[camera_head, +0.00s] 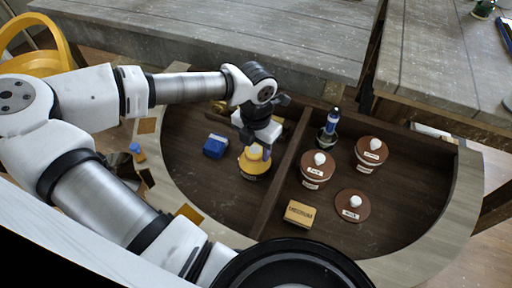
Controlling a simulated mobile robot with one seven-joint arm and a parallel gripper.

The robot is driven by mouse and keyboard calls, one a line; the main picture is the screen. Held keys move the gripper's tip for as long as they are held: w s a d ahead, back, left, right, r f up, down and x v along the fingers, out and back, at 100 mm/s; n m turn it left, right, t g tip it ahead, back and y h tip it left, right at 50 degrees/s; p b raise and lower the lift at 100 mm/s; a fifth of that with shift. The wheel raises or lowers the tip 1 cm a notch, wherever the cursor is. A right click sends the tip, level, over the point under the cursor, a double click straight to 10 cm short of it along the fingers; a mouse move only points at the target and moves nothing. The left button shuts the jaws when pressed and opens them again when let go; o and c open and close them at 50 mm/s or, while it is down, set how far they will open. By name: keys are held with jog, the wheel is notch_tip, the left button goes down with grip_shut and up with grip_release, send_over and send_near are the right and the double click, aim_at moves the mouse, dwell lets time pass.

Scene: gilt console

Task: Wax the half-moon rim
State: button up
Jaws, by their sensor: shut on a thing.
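The half-moon console has a pale rim (460,215) around a dark brown inside. My gripper (257,146) reaches down over the left part of the half-moon. It is shut on a yellow round piece with a white top (254,164) and a dark label at its front. The fingertips are small here and partly hidden by the wrist. I cannot tell whether the yellow piece touches the dark floor below it. My arm hides some of the left rim.
A dark divider (280,180) splits the inside. A blue block (215,146) lies left of my gripper. Right of the divider stand a blue-topped bottle (329,128), brown lidded pots (316,172) (371,154), a brown lid (352,208) and a tan box (300,213). Grey tables (230,35) stand behind.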

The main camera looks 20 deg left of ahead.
jog(key=shift+r+p, duration=1.05)
jog(key=shift+r, duration=1.35)
jog(key=shift+a, duration=0.2)
